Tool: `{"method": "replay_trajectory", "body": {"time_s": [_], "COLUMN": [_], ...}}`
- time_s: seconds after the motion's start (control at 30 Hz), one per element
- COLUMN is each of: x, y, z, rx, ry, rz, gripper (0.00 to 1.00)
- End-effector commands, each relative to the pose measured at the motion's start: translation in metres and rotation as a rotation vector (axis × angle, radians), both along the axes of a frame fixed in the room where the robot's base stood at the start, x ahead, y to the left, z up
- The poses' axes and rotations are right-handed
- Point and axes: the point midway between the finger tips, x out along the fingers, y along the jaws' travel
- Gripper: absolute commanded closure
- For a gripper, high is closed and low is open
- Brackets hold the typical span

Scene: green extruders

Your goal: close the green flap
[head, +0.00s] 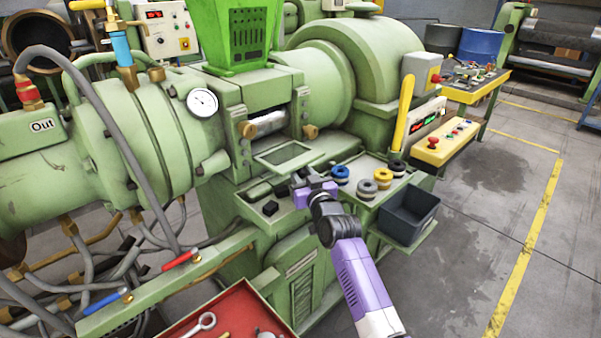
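The green flap (284,156) is on the front of the green extruder. It is a small green frame with a dark grey-green panel in it. It lies folded down and outward, below the machine's opening (268,124), where a pale roller shows; the flap stands open. My gripper (297,184), at the end of my purple and dark arm, is just in front of the flap and slightly to its lower right in the picture. It looks apart from the flap, though depth is hard to judge. Its fingers are too small and overlapped to tell whether they are open.
Several spools, one of them blue (340,173), stand on the ledge right of my gripper. A dark bin (408,214) hangs at the ledge's right end. A red tray (232,313) with tools is at the lower front. Open floor (470,240) lies to the right.

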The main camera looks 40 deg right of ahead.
Motion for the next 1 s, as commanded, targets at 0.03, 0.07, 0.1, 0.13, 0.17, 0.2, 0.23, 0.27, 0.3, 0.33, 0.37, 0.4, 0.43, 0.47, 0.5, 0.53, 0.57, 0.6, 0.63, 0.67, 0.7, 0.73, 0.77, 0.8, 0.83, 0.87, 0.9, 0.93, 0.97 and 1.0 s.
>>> {"method": "replay_trajectory", "body": {"time_s": [0.03,0.07,0.1,0.13,0.17,0.2,0.23,0.27,0.3,0.33,0.37,0.4,0.43,0.47,0.5,0.53,0.57,0.6,0.63,0.67,0.7,0.73,0.77,0.8,0.83,0.87,0.9,0.93,0.97,1.0], "x": [-0.0001,-0.0001,-0.0001,-0.0002,-0.0002,-0.0002,-0.0003,-0.0003,-0.0003,-0.0003,-0.0004,-0.0004,-0.0004,-0.0004,-0.0004,-0.0004,-0.0004,-0.0004,-0.0004,-0.0005,-0.0005,-0.0005,-0.0005,-0.0005,-0.0005,-0.0005,-0.0005,-0.0005,-0.0005,-0.0006], "y": [-0.0001,-0.0001,-0.0001,0.0000,0.0000,0.0000,-0.0001,-0.0001,-0.0001,-0.0001,-0.0001,-0.0001,-0.0002,-0.0002,-0.0002,-0.0002,-0.0002,-0.0002,-0.0003,-0.0002,-0.0002,-0.0002,-0.0002,-0.0002,-0.0002,-0.0002,-0.0002,-0.0002,-0.0002,-0.0003], "z": [-0.0001,-0.0001,-0.0001,-0.0002,-0.0002,-0.0002,-0.0002,-0.0002,-0.0003,-0.0002,-0.0003,-0.0003,-0.0003,-0.0003,-0.0004,-0.0004,-0.0004,-0.0004,-0.0004,-0.0005,-0.0005,-0.0005,-0.0005,-0.0006,-0.0006,-0.0006,-0.0006,-0.0006,-0.0007,-0.0007], "rx": [0.000,0.000,0.000,0.000,0.000,0.000,0.000,0.000,0.000,0.000,0.000,0.000,0.000,0.000,0.000,0.000,0.000,0.000,0.000,0.000,0.000,0.000,0.000,0.000,0.000,0.000,0.000,0.000,0.000,0.000], "ry": [0.000,0.000,0.000,0.000,0.000,0.000,0.000,0.000,0.000,0.000,0.000,0.001,0.001,0.001,0.001,0.001,0.001,0.001,0.001,0.001,0.001,0.001,0.001,0.001,0.001,0.001,0.001,0.001,0.001,0.001], "rz": [0.000,0.000,0.000,0.000,0.000,0.000,0.000,0.000,0.000,0.000,0.000,0.000,0.000,0.000,0.000,0.000,0.000,0.000,-0.001,-0.001,-0.001,-0.001,-0.001,-0.001,-0.001,-0.001,-0.001,-0.001,-0.001,-0.001], "gripper": [0.81,0.87,0.95,1.00,1.00,1.00,1.00,1.00,1.00,1.00,1.00,1.00,1.00,1.00,1.00,1.00,1.00,1.00,1.00,1.00,1.00,1.00,1.00,1.00,1.00,1.00,1.00,1.00,1.00,1.00]}}
